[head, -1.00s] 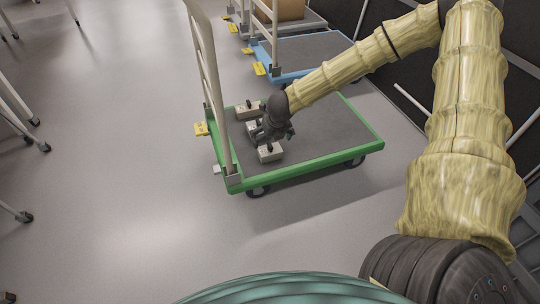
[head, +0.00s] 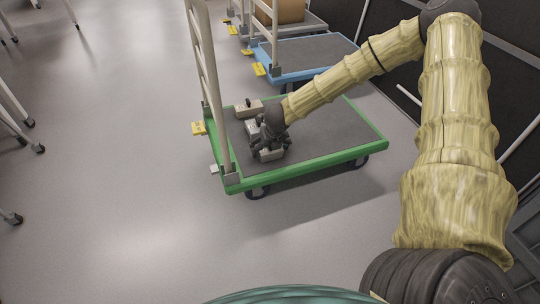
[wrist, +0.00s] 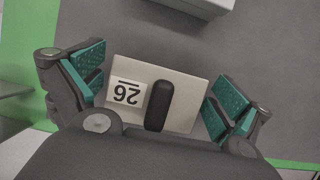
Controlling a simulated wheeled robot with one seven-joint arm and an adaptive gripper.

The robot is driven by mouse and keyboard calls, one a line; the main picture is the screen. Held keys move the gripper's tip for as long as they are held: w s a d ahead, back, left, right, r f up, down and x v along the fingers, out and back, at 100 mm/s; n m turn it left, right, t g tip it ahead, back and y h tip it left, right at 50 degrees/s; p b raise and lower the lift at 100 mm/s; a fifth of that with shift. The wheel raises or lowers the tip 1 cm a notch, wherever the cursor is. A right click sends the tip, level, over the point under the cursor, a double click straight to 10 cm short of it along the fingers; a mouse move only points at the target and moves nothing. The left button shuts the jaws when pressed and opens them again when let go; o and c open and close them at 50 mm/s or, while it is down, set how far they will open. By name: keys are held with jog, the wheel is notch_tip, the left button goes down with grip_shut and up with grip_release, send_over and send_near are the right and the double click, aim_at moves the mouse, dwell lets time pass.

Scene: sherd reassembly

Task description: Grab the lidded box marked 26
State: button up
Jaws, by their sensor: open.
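The lidded box marked 26 (wrist: 187,90) is a light grey box with a dark handle on its lid. In the wrist view its white label (wrist: 127,93) reads 26, upside down. My gripper (wrist: 158,92) is open, with one teal-padded finger on each side of the box. The left finger is close to the box's left end; I cannot tell if either finger touches. In the head view my gripper (head: 268,143) is low over the green-edged cart, and the box (head: 271,155) is partly hidden beneath it.
The box stands on a cart with a grey deck and green rim (head: 310,169). Another light box (head: 249,108) sits farther back on this deck. The cart's upright handle (head: 208,75) rises on the left. A blue cart (head: 300,55) stands behind. The deck's right side is clear.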

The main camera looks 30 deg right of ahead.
jog(key=c, duration=1)
jog(key=shift+r, duration=0.2)
jog(key=shift+c, duration=0.2)
